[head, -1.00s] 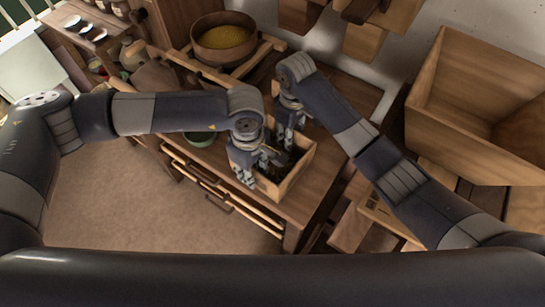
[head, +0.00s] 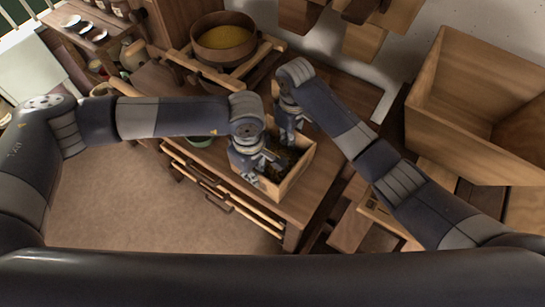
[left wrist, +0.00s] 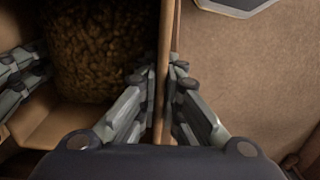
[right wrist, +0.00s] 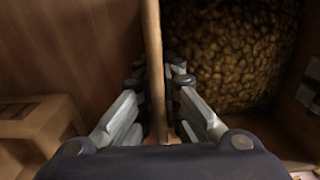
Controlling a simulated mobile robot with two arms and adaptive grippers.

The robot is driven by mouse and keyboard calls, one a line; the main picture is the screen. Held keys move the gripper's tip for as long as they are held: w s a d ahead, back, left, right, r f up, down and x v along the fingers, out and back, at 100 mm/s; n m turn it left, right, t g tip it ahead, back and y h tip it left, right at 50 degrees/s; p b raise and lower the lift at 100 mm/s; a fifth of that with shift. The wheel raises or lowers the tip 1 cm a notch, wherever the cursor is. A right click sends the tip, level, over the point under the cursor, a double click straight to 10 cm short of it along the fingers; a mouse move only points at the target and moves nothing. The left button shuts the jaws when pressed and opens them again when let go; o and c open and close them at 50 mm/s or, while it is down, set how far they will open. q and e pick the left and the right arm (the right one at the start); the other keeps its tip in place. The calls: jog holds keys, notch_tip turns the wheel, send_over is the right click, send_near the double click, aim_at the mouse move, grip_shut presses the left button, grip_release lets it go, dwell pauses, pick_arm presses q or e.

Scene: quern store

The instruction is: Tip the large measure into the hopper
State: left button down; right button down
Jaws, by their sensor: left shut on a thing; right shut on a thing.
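The large measure is an open wooden box (head: 295,175) with dark brown grain (head: 290,158) in it, standing upright on the wooden bench. My left gripper (head: 247,168) is shut on its left wall, which runs between the fingers in the left wrist view (left wrist: 166,45). My right gripper (head: 289,132) is shut on the far wall, also between the fingers in the right wrist view (right wrist: 153,45). The grippers hide part of the box. A big, empty-looking open wooden bin (head: 450,130) stands at the right; I cannot tell if it is the hopper.
A round wooden tub (head: 205,48) of yellow grain sits in a wooden frame at the back of the bench (head: 325,190). A green bowl (head: 200,141) is left of the box, partly behind my left arm. Wooden blocks (head: 368,38) hang at the back wall. Bare floor lies front left.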

pick_arm(q)
jog(key=shift+r, duration=0.2)
pick_arm(e)
jog(key=shift+r, duration=0.2)
